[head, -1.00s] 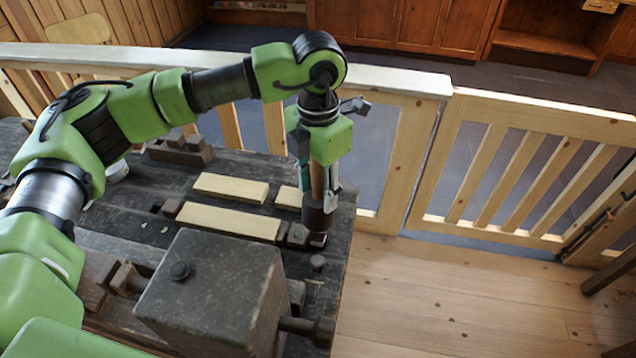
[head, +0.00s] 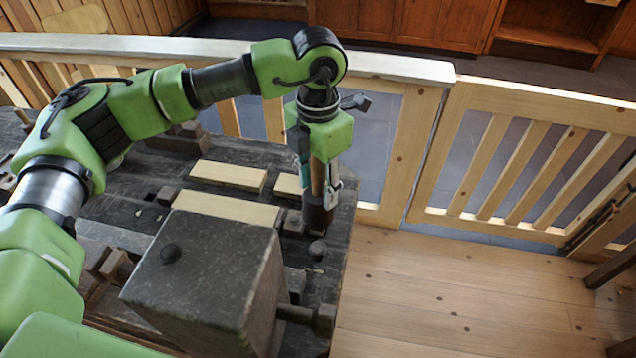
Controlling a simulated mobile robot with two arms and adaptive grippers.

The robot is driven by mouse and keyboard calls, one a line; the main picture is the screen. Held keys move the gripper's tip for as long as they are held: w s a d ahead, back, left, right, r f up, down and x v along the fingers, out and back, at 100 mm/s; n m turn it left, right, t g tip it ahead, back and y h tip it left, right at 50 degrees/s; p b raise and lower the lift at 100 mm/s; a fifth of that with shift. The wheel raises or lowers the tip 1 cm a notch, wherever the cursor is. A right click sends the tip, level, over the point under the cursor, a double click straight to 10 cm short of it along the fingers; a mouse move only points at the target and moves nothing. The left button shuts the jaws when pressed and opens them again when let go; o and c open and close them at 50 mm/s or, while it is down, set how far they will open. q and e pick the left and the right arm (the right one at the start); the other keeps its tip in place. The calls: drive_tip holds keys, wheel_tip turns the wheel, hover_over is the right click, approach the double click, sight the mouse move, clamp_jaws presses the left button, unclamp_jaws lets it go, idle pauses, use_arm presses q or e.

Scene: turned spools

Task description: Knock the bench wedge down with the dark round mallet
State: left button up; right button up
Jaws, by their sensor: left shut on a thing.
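My left gripper (head: 318,182) is shut on the mallet's wooden handle, and the mallet hangs upright. The dark round mallet (head: 318,214) has its head down at the right end of the dark workbench (head: 150,187). The bench wedge is hard to make out; the mallet head appears to cover the spot where a small dark block showed earlier. I cannot tell whether the head touches it. A dark block (head: 293,223) stands just left of the head, and a small dark knob (head: 317,250) is just in front. My right gripper is not in view.
Pale boards (head: 228,207) lie left of the mallet. A large dark block-shaped vise (head: 205,275) with a screw handle (head: 323,320) fills the bench front. A wooden railing (head: 395,160) runs behind, with a gate (head: 530,150). The floor (head: 440,300) at right is clear.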

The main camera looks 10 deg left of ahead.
sight(318, 174)
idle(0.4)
use_arm(q)
drive_tip(key=shift+r+p, duration=0.3)
drive_tip(key=shift+r, duration=0.1)
drive_tip(key=shift+r+p, duration=0.4)
drive_tip(key=shift+r, duration=0.8)
wheel_tip(318, 174, down, 4)
drive_tip(key=b, duration=0.4)
drive_tip(key=shift+f, duration=0.15)
